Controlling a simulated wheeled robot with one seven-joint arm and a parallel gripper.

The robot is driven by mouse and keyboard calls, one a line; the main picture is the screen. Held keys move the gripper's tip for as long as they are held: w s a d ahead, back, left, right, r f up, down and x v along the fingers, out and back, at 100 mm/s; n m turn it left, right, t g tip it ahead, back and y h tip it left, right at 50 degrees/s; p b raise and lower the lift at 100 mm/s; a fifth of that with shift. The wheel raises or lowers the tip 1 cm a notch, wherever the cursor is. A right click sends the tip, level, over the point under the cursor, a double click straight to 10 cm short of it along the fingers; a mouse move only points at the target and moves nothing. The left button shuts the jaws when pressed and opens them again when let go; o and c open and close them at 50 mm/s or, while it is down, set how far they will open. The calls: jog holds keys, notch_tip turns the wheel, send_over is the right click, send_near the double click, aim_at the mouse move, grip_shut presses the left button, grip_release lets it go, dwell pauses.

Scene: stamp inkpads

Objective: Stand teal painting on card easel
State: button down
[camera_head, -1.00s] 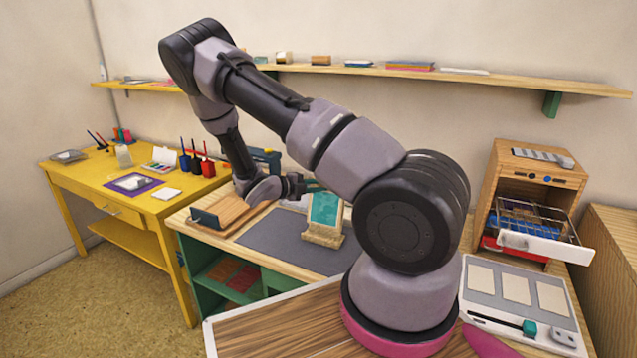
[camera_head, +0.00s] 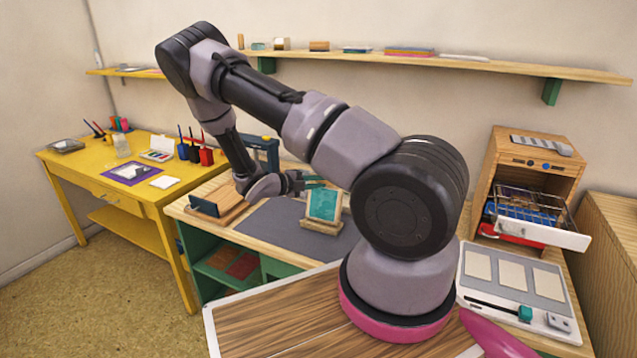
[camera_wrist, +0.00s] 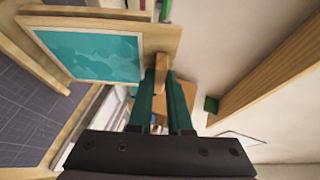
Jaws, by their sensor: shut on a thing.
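The teal painting (camera_head: 325,204) is a teal picture on a pale wooden panel. In the head view it stands leaning back at the wooden card easel (camera_head: 320,228), on the grey mat. Whether its lower edge is fully seated on the easel is hard to tell. My gripper (camera_head: 318,182) reaches in from the left at the panel's upper edge. In the wrist view the painting (camera_wrist: 90,55) fills the upper left, and my green fingers (camera_wrist: 162,80) are shut on a small wooden piece at the panel's edge. That piece appears to belong to the painting.
A wooden stand with a dark plate (camera_head: 205,207) lies left of the mat (camera_head: 275,228). A blue press (camera_head: 262,148) stands behind my wrist. A wooden cabinet with a wire rack (camera_head: 530,195) is at the right. A wall shelf (camera_head: 450,66) runs above.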

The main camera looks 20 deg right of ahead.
jog(key=shift+f, duration=0.35)
dwell(0.3)
jog(key=c, duration=0.8)
grip_release()
jog(key=shift+o, duration=0.2)
jog(key=v, duration=1)
jog(key=shift+a, duration=0.4)
jog(key=shift+r, duration=0.1)
